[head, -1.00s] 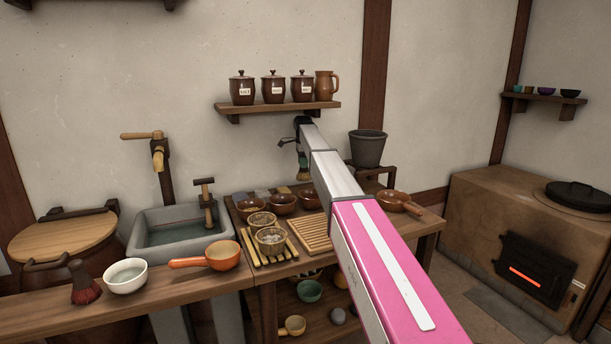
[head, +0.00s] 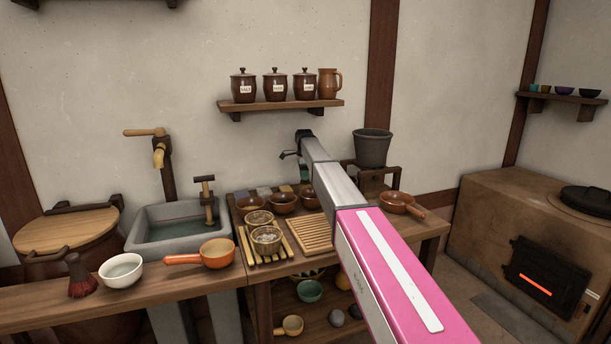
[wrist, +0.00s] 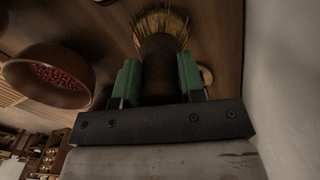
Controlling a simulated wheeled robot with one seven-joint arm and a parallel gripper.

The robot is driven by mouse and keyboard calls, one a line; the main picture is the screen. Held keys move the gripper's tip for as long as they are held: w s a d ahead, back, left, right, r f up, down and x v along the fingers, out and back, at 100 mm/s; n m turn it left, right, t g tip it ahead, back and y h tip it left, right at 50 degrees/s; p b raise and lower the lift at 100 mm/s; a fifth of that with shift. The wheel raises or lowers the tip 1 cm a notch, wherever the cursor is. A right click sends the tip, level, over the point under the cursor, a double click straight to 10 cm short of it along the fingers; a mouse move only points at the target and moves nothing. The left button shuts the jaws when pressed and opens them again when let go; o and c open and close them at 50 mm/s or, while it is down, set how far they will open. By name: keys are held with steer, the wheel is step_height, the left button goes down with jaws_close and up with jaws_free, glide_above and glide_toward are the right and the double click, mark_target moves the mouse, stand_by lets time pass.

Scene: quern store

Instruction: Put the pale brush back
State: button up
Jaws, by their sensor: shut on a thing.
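The pale brush (wrist: 160,50), with a dark handle and yellowish bristles, is between the green fingers of my gripper (wrist: 160,80) in the wrist view. My gripper is shut on its handle, and the bristles point away from the wrist, towards the wooden counter (wrist: 215,50). I cannot tell whether the bristles touch the counter. In the head view my gripper (head: 304,170) is at the back of the counter below the jar shelf, and my arm hides most of the brush.
A bowl of red berries (wrist: 48,88) is beside the brush in the wrist view. A dark red brush (head: 82,278) stands front left by a white bowl (head: 121,271). A grey bucket (head: 372,147) stands right of my arm. The wall is close behind.

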steer(key=o, duration=0.9)
steer(key=shift+f, duration=0.1)
step_height(320, 180, up, 7)
steer(key=shift+r, duration=0.4)
